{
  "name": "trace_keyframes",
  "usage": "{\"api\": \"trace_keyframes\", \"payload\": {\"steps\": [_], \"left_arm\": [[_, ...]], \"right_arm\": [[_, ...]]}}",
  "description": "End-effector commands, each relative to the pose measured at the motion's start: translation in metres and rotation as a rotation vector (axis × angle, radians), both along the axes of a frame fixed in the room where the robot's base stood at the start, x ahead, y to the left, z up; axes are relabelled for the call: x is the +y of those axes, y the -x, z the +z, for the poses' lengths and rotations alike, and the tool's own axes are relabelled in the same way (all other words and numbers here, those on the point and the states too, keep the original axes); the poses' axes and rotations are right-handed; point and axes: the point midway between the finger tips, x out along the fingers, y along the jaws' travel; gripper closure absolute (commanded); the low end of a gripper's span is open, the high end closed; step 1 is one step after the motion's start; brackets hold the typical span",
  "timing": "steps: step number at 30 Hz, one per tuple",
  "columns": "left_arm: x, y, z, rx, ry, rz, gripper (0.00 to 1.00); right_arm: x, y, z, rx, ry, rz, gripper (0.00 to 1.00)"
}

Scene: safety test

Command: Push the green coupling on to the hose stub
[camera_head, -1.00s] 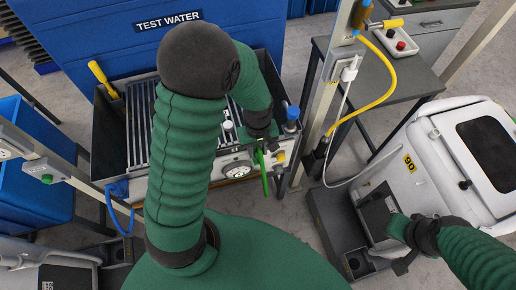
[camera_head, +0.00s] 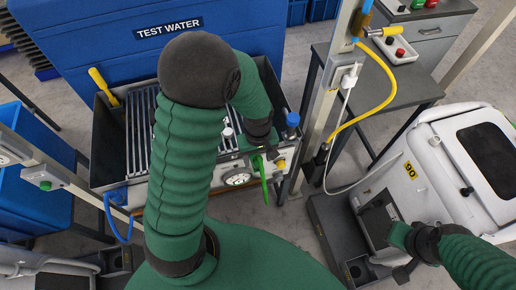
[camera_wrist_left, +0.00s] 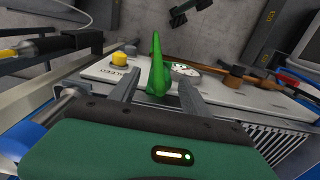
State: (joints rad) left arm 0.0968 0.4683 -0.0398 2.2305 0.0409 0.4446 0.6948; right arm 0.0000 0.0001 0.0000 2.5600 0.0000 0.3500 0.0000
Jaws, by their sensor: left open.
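A bright green tapered piece (camera_wrist_left: 157,68), probably the green coupling, stands between the fingers of my left gripper (camera_wrist_left: 158,92) in the left wrist view. The fingers are apart, with a gap visible beside it. In the head view the green piece (camera_head: 262,180) hangs at the front panel of the test bench, right of a round gauge (camera_head: 238,177). My left gripper (camera_head: 262,153) is just above it, mostly hidden by its own wrist. I cannot clearly pick out the hose stub. My right gripper (camera_head: 404,268) is low at the right, its fingers unclear.
A yellow knob (camera_head: 281,164) and a blue-capped fitting (camera_head: 292,119) are close to the left gripper. A brown pipe or handle (camera_wrist_left: 225,76) runs along the panel. A post with a yellow hose (camera_head: 378,92) stands to the right, before a white machine (camera_head: 450,175).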

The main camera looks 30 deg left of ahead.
Motion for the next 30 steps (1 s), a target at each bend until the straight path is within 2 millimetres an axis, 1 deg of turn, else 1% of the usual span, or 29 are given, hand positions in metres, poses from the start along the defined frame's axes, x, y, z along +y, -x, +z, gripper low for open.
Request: {"api": "trace_keyframes", "payload": {"steps": [5,12,18,21,24,30], "left_arm": [[0.0,-0.002,0.034,-0.006,-0.001,-0.001,0.45],[0.0,-0.002,0.095,-0.007,-0.001,0.0,0.45],[0.0,-0.002,0.139,-0.005,0.0,-0.001,0.45],[0.0,-0.002,0.153,-0.002,0.001,-0.001,0.45],[0.0,-0.002,0.161,0.0,0.0,0.0,0.45],[0.0,-0.002,0.163,0.001,0.0,0.0,0.45]], "right_arm": [[0.0,0.0,0.007,0.0,0.0,0.0,1.0],[0.0,0.0,0.015,0.0,0.0,0.0,1.0],[0.0,0.0,0.021,0.0,0.0,0.0,1.0],[0.0,0.0,0.022,0.0,0.0,0.0,1.0],[0.0,0.0,0.022,0.0,0.0,0.0,1.0],[0.0,0.0,0.022,0.0,0.0,0.0,1.0]]}}
